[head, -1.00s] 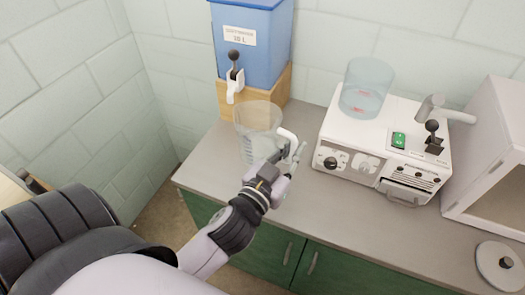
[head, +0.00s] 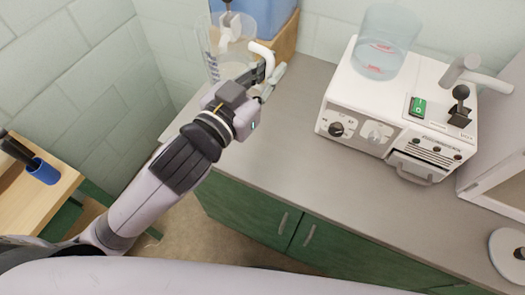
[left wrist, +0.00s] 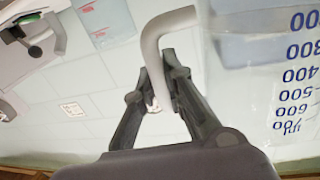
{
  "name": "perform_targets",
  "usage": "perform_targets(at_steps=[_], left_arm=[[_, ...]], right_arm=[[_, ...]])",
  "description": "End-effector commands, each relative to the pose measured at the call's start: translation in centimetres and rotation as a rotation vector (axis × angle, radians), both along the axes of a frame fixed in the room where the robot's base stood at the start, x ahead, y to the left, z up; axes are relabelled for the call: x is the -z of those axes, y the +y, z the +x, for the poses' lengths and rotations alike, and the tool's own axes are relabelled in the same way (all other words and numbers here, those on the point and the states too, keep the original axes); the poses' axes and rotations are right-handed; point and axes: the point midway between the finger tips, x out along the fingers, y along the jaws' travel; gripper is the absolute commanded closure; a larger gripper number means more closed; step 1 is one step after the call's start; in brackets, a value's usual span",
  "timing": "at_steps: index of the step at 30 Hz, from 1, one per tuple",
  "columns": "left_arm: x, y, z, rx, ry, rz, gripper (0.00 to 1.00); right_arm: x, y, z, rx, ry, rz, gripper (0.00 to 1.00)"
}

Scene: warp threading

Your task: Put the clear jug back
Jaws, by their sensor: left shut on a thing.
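The clear jug (head: 213,52) is at the upper left of the head view, in front of the blue water container. It shows blue volume marks in the left wrist view (left wrist: 262,90). My left gripper (head: 266,76) is shut on its white handle (head: 262,52); the handle also shows between the fingers (left wrist: 160,80) in the left wrist view. The jug looks about upright. I cannot tell whether its base touches the counter or whether it holds water. My right gripper is out of view.
The blue container (head: 277,18) stands on a wooden block (head: 284,47), its tap (head: 231,27) close to the jug. A white machine (head: 352,105) with a clear hopper (head: 387,42) stands to the right. The grey counter (head: 290,130) between is clear. A blue cup (head: 42,171) sits at far left.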

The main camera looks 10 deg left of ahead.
Motion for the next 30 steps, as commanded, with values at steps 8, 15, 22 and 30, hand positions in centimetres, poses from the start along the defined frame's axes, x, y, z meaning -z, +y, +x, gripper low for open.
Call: perform_targets(at_steps=[8,15,22,30], left_arm=[[1.1,-5.2,-3.0,0.214,-0.005,0.0,1.0],[5.0,-5.8,-3.5,0.243,0.0,-0.002,1.0],[10.5,-5.8,-3.5,0.24,0.005,0.0,1.0],[16.0,-5.8,-3.5,0.241,0.001,-0.002,1.0]], right_arm=[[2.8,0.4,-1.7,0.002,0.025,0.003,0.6],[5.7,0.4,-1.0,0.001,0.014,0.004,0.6],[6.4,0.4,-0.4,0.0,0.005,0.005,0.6],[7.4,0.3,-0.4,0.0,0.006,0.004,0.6]])
